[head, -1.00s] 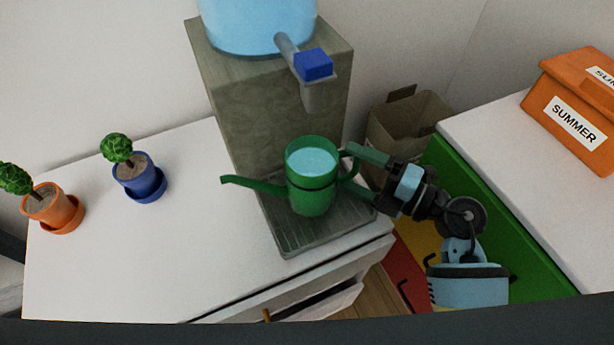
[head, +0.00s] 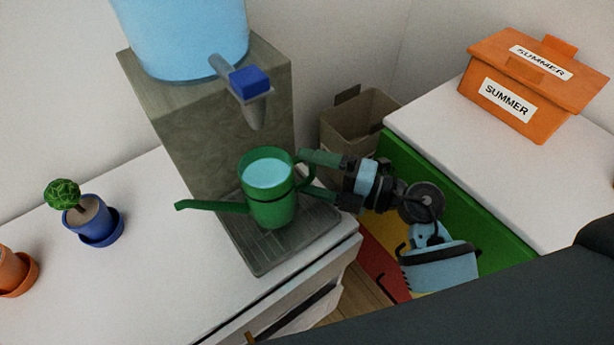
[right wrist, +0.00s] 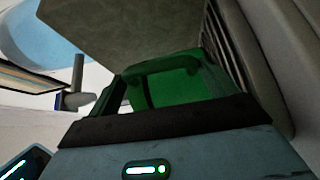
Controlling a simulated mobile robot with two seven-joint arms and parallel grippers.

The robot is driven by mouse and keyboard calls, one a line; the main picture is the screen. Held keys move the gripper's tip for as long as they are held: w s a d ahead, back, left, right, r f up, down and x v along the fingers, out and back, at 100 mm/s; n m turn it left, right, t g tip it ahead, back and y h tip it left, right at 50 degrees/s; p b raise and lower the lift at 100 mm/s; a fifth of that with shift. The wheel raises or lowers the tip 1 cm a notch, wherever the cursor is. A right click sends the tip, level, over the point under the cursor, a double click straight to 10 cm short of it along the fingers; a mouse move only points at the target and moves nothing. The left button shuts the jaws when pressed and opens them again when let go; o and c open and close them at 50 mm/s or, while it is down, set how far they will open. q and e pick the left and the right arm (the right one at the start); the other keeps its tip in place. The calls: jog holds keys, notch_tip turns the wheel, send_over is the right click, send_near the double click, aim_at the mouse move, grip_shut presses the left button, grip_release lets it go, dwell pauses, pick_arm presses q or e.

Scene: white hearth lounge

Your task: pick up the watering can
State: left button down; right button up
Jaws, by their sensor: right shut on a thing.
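The green watering can (head: 270,203), filled with light blue water, is upright at the grey drip tray (head: 262,258) of the water dispenser. Its spout points left and its handle points right. I cannot tell whether its base touches the tray. My right gripper (head: 318,176) comes from the right and is shut on the can's handle. In the right wrist view the green can (right wrist: 185,82) is just beyond the gripper, which hides part of it. My left gripper is not in view.
The water dispenser's tap (head: 247,85) hangs above and behind the can. A blue potted plant (head: 95,222) and an orange pot (head: 14,270) stand on the white cabinet at left. A cardboard box (head: 352,122) and an orange SUMMER box (head: 520,95) are at right.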

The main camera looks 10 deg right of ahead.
aim_at(283, 161)
jog(key=r, duration=0.3)
jog(key=shift+s+a, duration=0.15)
jog(key=shift+s, duration=0.25)
jog(key=s+a+r, duration=0.1)
jog(key=s+a, duration=0.3)
jog(key=s, duration=1)
jog(key=shift+s+a+r+p, duration=0.15)
jog(key=shift+s+a+p, duration=0.1)
jog(key=shift+p, duration=0.15)
jog(key=w+d+r, duration=0.4)
jog(key=d, duration=0.3)
jog(key=w+d+r, duration=0.4)
jog(key=w+d, duration=0.1)
jog(key=d, duration=0.3)
jog(key=shift+d+r+t, duration=0.15)
jog(key=shift+d+t, duration=0.15)
jog(key=shift+s+a, duration=0.1)
jog(key=shift+a, duration=0.1)
